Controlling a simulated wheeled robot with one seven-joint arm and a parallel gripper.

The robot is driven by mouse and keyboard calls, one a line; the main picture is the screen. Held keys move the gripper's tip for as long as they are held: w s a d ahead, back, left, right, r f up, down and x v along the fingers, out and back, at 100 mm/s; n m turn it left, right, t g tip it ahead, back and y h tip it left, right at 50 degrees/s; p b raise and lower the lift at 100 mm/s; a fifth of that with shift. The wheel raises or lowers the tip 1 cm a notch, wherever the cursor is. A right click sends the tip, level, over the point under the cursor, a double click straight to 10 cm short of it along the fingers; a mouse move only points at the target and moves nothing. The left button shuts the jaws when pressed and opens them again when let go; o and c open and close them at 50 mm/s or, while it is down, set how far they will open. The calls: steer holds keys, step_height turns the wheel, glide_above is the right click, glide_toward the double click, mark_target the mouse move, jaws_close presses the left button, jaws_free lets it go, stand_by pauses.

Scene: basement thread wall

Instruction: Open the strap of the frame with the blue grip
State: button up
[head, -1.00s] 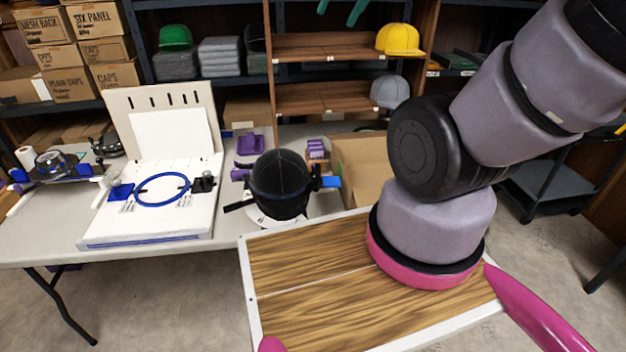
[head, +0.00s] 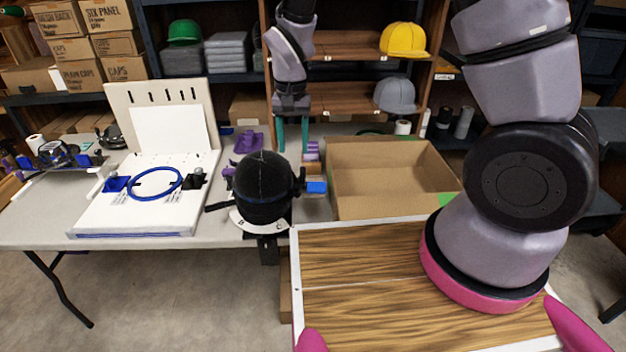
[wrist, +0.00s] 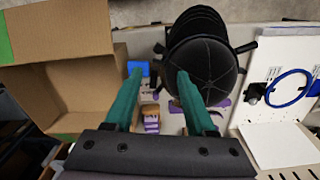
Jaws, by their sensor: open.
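A black cap (head: 263,187) sits on a frame with a pale lower ring (head: 247,222) at the table's front edge. A blue grip (head: 316,187) on a black lever sticks out at the cap's right. My gripper (head: 292,140) is open and empty, pointing down behind and above the cap. In the wrist view its teal fingers (wrist: 158,77) are spread; the left fingertip is just beside the blue grip (wrist: 138,67), and the right one overlaps the cap (wrist: 207,65). I cannot make out the strap's state.
An open cardboard box (head: 392,178) stands right of the cap. A white board with a blue hoop (head: 155,183) lies left. Purple parts (head: 248,142) lie behind the cap. A wood-topped surface (head: 365,260) is in front. Shelves with caps (head: 404,40) rise behind.

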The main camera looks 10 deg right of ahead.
mark_target(296, 185)
step_height(296, 185, down, 12)
steer(key=shift+s+d+r, duration=0.1)
steer(key=shift+s, duration=0.05)
stand_by(0.4)
jaws_close()
stand_by(1.4)
